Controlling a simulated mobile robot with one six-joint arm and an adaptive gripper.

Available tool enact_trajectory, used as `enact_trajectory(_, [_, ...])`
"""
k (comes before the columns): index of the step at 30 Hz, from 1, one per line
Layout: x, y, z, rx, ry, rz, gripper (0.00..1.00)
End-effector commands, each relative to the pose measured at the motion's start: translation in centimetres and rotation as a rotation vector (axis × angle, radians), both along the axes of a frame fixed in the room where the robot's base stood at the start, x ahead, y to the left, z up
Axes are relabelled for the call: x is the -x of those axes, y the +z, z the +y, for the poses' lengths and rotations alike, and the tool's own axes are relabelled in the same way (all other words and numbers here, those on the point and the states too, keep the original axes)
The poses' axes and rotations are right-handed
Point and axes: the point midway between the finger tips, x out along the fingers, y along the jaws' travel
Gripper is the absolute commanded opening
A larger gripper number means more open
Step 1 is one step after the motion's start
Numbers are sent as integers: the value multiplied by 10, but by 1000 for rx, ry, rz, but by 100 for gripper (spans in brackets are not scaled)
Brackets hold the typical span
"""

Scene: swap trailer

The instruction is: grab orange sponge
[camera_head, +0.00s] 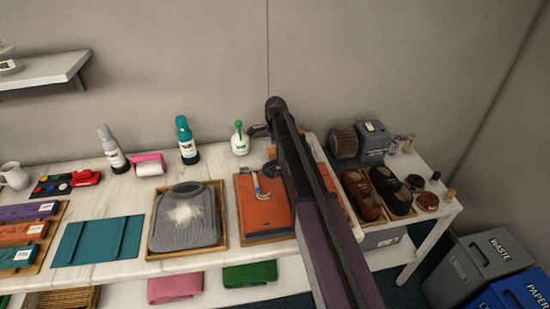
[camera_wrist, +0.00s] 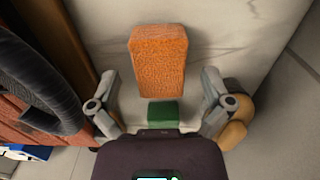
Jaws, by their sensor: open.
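The orange sponge (camera_wrist: 158,62) shows in the wrist view as an upright-looking rectangular block with a rough face, on a pale surface. My gripper (camera_wrist: 158,92) is open, with one finger on each side of the picture and the sponge centred between and slightly beyond the fingertips. No contact between fingers and sponge is visible. A small green block (camera_wrist: 163,113) shows below the sponge, close to the gripper's palm.
A light brown rounded object (camera_wrist: 236,122) is close beside the right finger. A dark grey ribbed thing (camera_wrist: 42,80) fills the wrist view's left side. The marble table (camera_head: 120,200) holds a grey sweater (camera_head: 186,218), bottles and brown shoes (camera_head: 362,195). A wall stands behind.

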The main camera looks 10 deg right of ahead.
Motion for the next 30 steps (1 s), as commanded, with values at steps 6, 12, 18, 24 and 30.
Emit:
enact_trajectory(6, [0, -8, 0, 0, 0, 0, 100])
enact_trajectory(12, [0, -7, 0, 0, 0, 0, 100])
enact_trajectory(18, [0, -7, 0, 0, 0, 0, 100])
enact_trajectory(24, [0, -7, 0, 0, 0, 0, 91])
enact_trajectory(30, [0, -7, 0, 0, 0, 0, 33])
